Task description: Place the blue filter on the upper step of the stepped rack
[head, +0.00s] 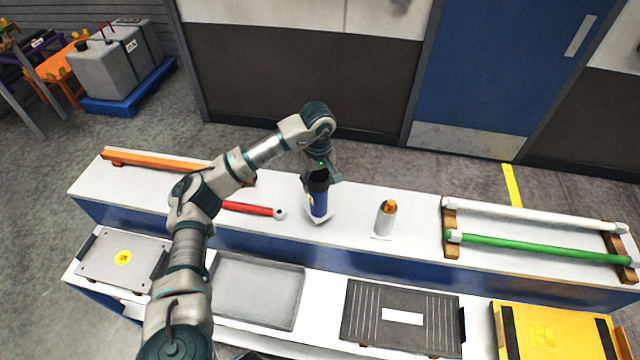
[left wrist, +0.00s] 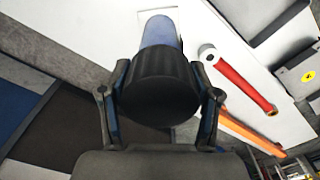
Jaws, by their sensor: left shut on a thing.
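The blue filter (head: 319,206), a blue cylinder with a black cap, stands about upright over a white square patch on the upper step of the stepped rack (head: 345,222). My left gripper (head: 317,181) points down from above and is shut around the filter's black top. In the left wrist view the black cap (left wrist: 158,88) sits between both fingers, with the blue body (left wrist: 158,32) beyond it. The filter's base is at the patch; I cannot tell whether it bears on the surface. My right gripper is not in view.
On the upper step, a red tube (head: 250,208) and orange bar (head: 150,163) lie left; a white canister with an orange top (head: 385,218) stands right. White (head: 530,214) and green (head: 540,247) tubes lie farther right. The lower level holds a grey tray (head: 255,290) and flat cases.

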